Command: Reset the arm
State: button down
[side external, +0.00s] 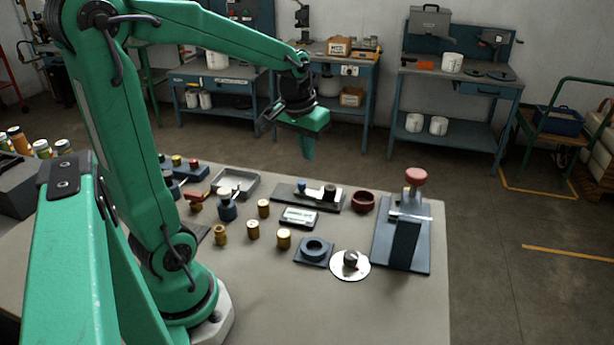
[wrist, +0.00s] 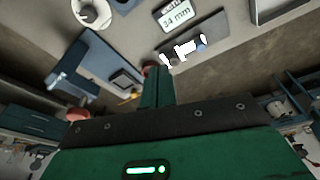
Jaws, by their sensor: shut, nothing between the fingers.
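My gripper (side external: 308,153) is green with a dark wrist. It hangs above the far edge of the grey worktable (side external: 400,310), fingers pointing down, clear of everything on it. In the wrist view the gripper (wrist: 157,72) has its fingers together with nothing between them. My arm is raised and bent at the elbow, reaching to the right from its base at the table's front left.
A press with a red knob (side external: 416,176) stands at the table's right. A metal disc (side external: 350,265), dark ring block (side external: 314,251), display (side external: 299,217), red bowl (side external: 363,202) and several brass cylinders (side external: 284,239) lie nearby. Benches (side external: 455,85) stand behind.

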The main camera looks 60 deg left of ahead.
jog(key=s+d+r+m+t+h, duration=0.1)
jog(key=s+d+r+m+t, duration=0.2)
jog(key=s+d, duration=0.7)
jog(key=shift+s+d+r+m, duration=0.25)
jog(key=shift+s+d+m, duration=0.15)
jog(key=shift+d+m, duration=0.65)
